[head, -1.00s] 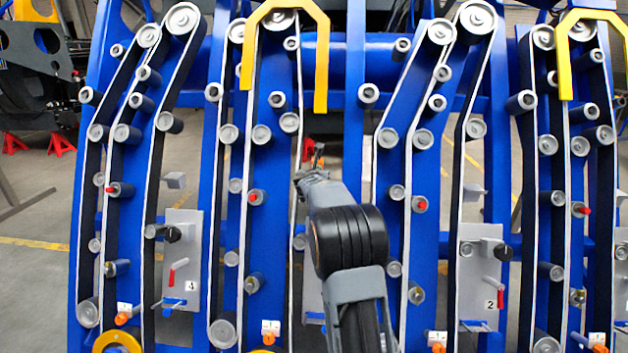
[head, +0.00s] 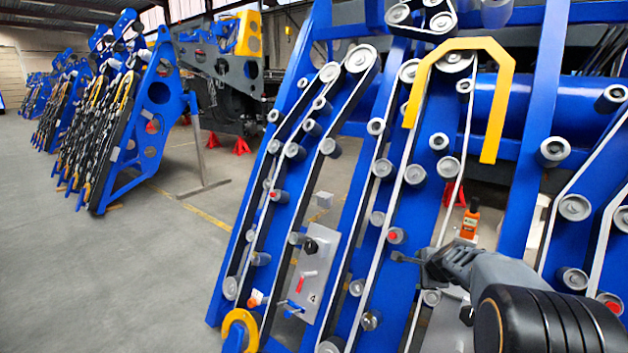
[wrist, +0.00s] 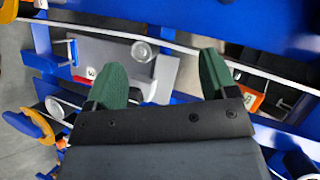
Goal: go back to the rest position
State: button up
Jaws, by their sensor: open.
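My gripper (head: 408,258) is in front of the blue harvester chassis (head: 405,225), at the right of the head view. It points left there and its fingers look small. In the wrist view its two green fingers (wrist: 163,78) stand well apart, with nothing held between them. Behind them are a blue beam, a grey plate and a roller. I cannot tell how far the fingers are from these parts.
The chassis carries belts, rollers, a yellow bracket (head: 503,100) and a grey plate with a red handle (head: 307,280). A small orange object (head: 470,222) shows near my arm. More blue frames (head: 150,130) stand at the far left. The grey floor (head: 130,270) at left is clear.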

jog(key=s+a+r+n+g+p, duration=0.1)
jog(key=s+a+r+n+p, duration=0.2)
jog(key=s+n, duration=0.3)
jog(key=s+a+r+n+g+p, duration=0.2)
jog(key=s+a+r+n+p, duration=0.2)
jog(key=s, duration=0.9)
jog(key=s+a+r+n+g+p, duration=0.2)
jog(key=s+a+r+n+p, duration=0.1)
jog(key=s+a+r+n, duration=0.2)
jog(key=shift+s+a+r+n, duration=0.25)
jog(key=shift+s+a+n, duration=0.8)
jog(key=shift+s+n, duration=1.3)
